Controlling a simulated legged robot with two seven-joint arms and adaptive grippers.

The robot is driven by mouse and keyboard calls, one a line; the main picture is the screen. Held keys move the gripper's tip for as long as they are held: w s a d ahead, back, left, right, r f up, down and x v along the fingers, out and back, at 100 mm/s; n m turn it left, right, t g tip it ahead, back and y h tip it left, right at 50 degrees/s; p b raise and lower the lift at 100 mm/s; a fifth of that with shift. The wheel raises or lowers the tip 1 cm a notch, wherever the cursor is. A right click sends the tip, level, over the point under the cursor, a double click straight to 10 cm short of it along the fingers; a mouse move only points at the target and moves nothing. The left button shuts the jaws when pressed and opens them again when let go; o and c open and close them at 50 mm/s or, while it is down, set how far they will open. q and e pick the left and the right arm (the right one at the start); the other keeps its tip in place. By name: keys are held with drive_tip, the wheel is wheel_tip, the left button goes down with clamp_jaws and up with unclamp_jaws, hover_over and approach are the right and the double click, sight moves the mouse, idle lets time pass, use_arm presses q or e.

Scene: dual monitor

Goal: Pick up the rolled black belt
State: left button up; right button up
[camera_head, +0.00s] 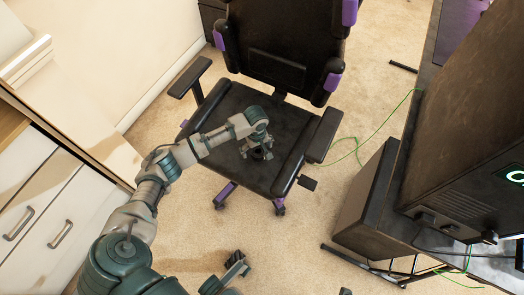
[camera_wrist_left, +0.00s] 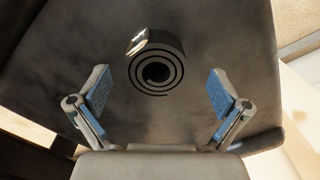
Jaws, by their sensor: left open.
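The rolled black belt (camera_wrist_left: 157,70) lies on the dark chair seat (camera_wrist_left: 215,40), its spiral edge facing up and a shiny metal buckle on its upper left side. My left gripper (camera_wrist_left: 158,92) is open and empty, its two blue-padded fingers wide apart on either side below the belt in the left wrist view. They do not appear to touch it. In the head view my left gripper (camera_head: 257,153) is over the middle of the seat and mostly hides the belt. Part of what seems to be my right gripper (camera_head: 236,268) shows at the bottom edge; its jaws are unclear.
The black and purple chair has armrests (camera_head: 324,135) at both sides and a backrest (camera_head: 285,40) behind. A white drawer cabinet (camera_head: 50,215) is at left. A green cable (camera_head: 358,152) crosses the carpet.

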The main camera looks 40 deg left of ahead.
use_arm(q)
wheel_tip(320, 180, down, 2)
drive_tip(key=shift+w+d+f, duration=0.1)
drive_tip(key=shift+d, duration=0.05)
drive_tip(key=shift+d+r, duration=0.1)
drive_tip(key=shift+r, duration=0.3)
drive_tip(key=shift+f, duration=0.1)
drive_tip(key=c, duration=1.3)
